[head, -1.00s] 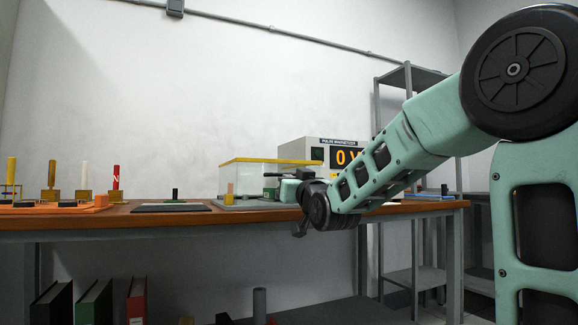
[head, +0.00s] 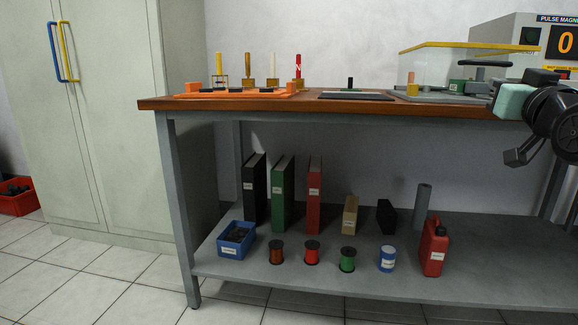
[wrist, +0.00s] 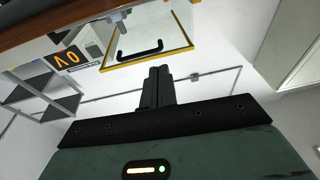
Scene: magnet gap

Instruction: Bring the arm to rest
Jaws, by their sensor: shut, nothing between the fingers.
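My gripper (wrist: 158,75) shows in the wrist view with its two dark fingers together and nothing between them. Beyond the fingertips are the pale wall and a clear case with a yellow frame (wrist: 152,62) and a black handle. The fingers look apart from the case. In the head view, the wrist end of my arm is at the right edge, by the bench's front edge. The fingers cannot be made out there, and most of the arm is out of frame.
The wooden bench (head: 225,104) carries an orange rack (head: 190,95) with several upright pieces, a dark plate (head: 356,96) and the pulse magnet unit (head: 508,33). The lower shelf (head: 325,275) holds binders, spools and a red can (head: 433,250).

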